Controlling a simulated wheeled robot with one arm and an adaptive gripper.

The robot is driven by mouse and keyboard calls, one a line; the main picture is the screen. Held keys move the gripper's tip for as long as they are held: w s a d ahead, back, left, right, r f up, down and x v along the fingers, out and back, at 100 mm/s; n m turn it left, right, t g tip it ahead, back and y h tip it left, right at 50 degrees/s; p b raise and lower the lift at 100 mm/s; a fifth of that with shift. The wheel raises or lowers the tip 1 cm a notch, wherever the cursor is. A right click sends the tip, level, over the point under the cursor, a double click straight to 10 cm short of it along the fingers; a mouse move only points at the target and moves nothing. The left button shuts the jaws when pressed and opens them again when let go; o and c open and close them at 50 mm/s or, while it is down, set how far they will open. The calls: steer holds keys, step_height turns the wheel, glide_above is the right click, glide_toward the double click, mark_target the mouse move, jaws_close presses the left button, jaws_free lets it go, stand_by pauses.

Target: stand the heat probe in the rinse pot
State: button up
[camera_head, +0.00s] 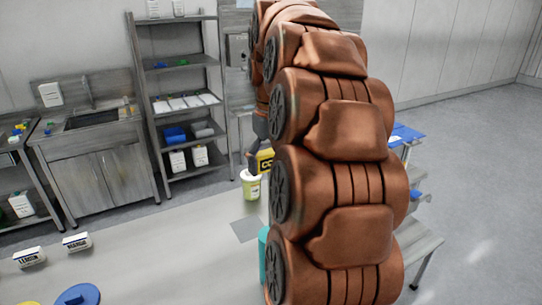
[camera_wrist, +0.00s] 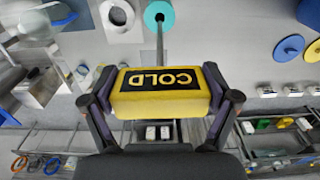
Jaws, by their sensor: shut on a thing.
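My gripper (camera_wrist: 160,92) is shut on a yellow block marked COLD (camera_wrist: 158,112), one finger at each end. A thin grey rod (camera_wrist: 159,45) runs from the block, so it looks like a probe with its handle in my jaws; I see no heat marking. The block also shows in the head view (camera_head: 265,161). In the wrist view the rod's far end overlaps a teal round pot (camera_wrist: 166,10); I cannot tell whether it is inside. The teal pot is mostly behind my arm in the head view (camera_head: 263,255). A whitish pot (camera_head: 251,188) with a yellow-green rim appears just below the block.
A grey mat (camera_head: 245,229) lies on the pale bench (camera_head: 170,245). Two labelled tubs (camera_head: 76,242) and a blue disc (camera_head: 78,294) are at left. A sink cabinet (camera_head: 95,175) and shelves (camera_head: 185,105) stand behind. My arm hides much of the bench's right side.

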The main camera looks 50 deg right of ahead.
steer(key=shift+f, duration=0.5)
steer(key=shift+s+a+f+b, duration=0.1)
steer(key=shift+s+f+b, duration=0.05)
steer(key=shift+b, duration=0.4)
stand_by(0.4)
steer(key=shift+f+b, duration=0.8)
steer(key=shift+f, duration=0.55)
step_height(320, 180, down, 8)
steer(key=b, duration=0.5)
stand_by(1.2)
